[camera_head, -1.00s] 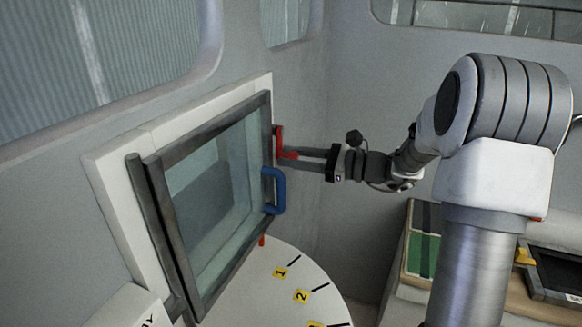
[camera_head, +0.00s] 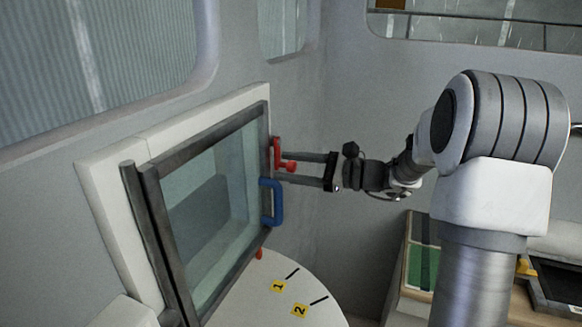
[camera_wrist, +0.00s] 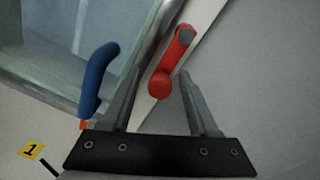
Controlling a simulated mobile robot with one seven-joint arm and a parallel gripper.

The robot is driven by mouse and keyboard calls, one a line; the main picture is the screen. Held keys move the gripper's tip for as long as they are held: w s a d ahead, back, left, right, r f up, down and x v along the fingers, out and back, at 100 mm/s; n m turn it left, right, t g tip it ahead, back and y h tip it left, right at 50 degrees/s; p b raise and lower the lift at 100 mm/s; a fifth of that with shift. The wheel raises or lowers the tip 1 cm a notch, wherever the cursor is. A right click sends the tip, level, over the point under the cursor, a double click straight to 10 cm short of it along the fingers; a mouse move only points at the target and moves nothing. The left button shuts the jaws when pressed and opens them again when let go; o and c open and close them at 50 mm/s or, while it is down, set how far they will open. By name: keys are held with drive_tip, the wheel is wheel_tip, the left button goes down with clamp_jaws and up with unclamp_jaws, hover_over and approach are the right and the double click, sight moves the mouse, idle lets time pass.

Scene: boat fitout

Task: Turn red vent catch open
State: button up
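The red vent catch (camera_head: 276,152) sits on the white surround at the right side of the dark-framed vent window (camera_head: 212,205). In the wrist view the catch (camera_wrist: 172,62) is a short red arm, with a grey bolt at its upper end and a round knob at its lower left end. My gripper (camera_head: 288,168) is open, with one finger on each side of the knob. In the wrist view a gap shows between the knob and both fingers of my gripper (camera_wrist: 158,78). Contact cannot be told from the head view.
A blue handle (camera_head: 271,202) stands out from the window frame just below the catch, close to the left finger in the wrist view (camera_wrist: 95,82). A small red piece (camera_head: 258,253) is at the frame's lower corner. A round white table (camera_head: 265,305) with yellow number tags lies below.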

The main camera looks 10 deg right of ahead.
drive_tip(key=shift+d, duration=0.15)
drive_tip(key=f+v, duration=0.1)
drive_tip(key=v, duration=1.6)
drive_tip(key=shift+s+r+b, duration=0.15)
drive_tip(key=shift+r+b, duration=0.15)
drive_tip(key=shift+r, duration=0.1)
